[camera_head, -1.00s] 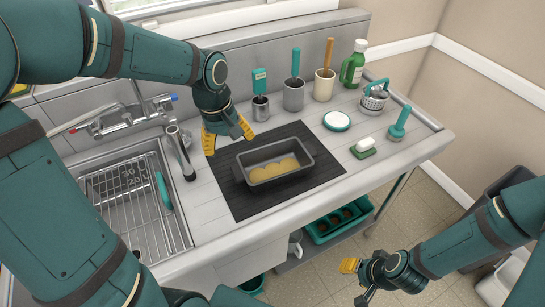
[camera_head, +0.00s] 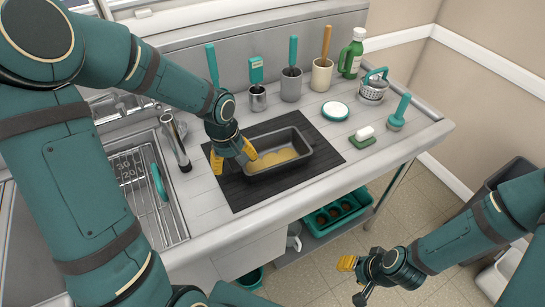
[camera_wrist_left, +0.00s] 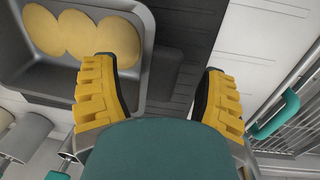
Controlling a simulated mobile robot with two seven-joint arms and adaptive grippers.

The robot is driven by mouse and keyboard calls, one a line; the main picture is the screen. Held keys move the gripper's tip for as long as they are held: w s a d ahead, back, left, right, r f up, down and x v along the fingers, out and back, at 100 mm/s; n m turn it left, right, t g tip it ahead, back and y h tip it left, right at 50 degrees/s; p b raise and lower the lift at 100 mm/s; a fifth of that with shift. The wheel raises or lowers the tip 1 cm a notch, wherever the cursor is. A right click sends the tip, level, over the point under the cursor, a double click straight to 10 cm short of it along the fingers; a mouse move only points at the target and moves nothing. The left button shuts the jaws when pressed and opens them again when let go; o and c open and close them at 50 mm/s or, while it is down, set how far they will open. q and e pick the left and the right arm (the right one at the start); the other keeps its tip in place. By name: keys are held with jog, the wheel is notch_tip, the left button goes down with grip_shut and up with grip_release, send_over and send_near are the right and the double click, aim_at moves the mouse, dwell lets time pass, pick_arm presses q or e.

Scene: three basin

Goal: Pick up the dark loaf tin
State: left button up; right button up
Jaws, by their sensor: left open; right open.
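The dark loaf tin (camera_head: 287,163), with several round yellow pieces inside, sits upright on a black ribbed mat (camera_head: 323,156). My left gripper (camera_head: 233,156) is open at the tin's left end. In the left wrist view, the tin's end wall (camera_wrist_left: 148,50) lies between the spread fingers (camera_wrist_left: 162,88). One finger is over the tin's inside, the other outside it above the mat. I cannot tell whether either touches the tin. My right gripper (camera_head: 353,280) is open and empty, low in front of the counter and away from the tin.
A sink with a wire rack (camera_head: 140,190) and a tap (camera_head: 175,143) lie to the left. Behind the mat stand several utensil holders (camera_head: 291,85) and a green bottle (camera_head: 351,54).

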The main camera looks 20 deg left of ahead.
pick_arm(q)
jog(key=shift+d+f, duration=0.1)
jog(key=shift+f, duration=0.55)
jog(key=shift+c, duration=0.3)
jog(key=shift+r, duration=0.1)
grip_shut()
